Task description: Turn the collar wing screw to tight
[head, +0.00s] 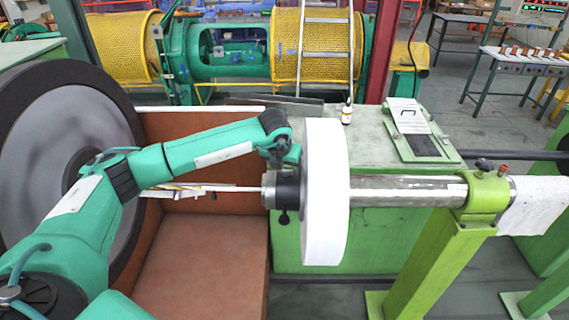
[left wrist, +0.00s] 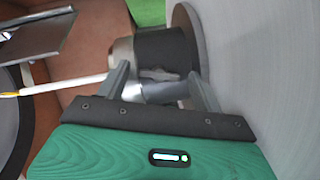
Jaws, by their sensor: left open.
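The collar (head: 287,190) is a dark ring on the shaft, against the left face of a large white disc (head: 325,195). A small dark knob hangs below it. In the left wrist view the black collar (left wrist: 166,50) has a grey wing screw (left wrist: 159,75) on its near side. My left gripper (head: 281,162) is just above the collar in the head view, its fingertips partly hidden. In the left wrist view the open gripper (left wrist: 162,88) has one finger on each side of the wing screw, with visible gaps to it. My right gripper is not in view.
The white disc stands close beside the gripper. A thin pale rod (head: 225,188) runs left from the collar. A steel shaft (head: 405,190) runs right to a green stand (head: 483,195). A small bottle (head: 347,112) stands on the green bench behind. A brown panelled recess (head: 215,255) lies below.

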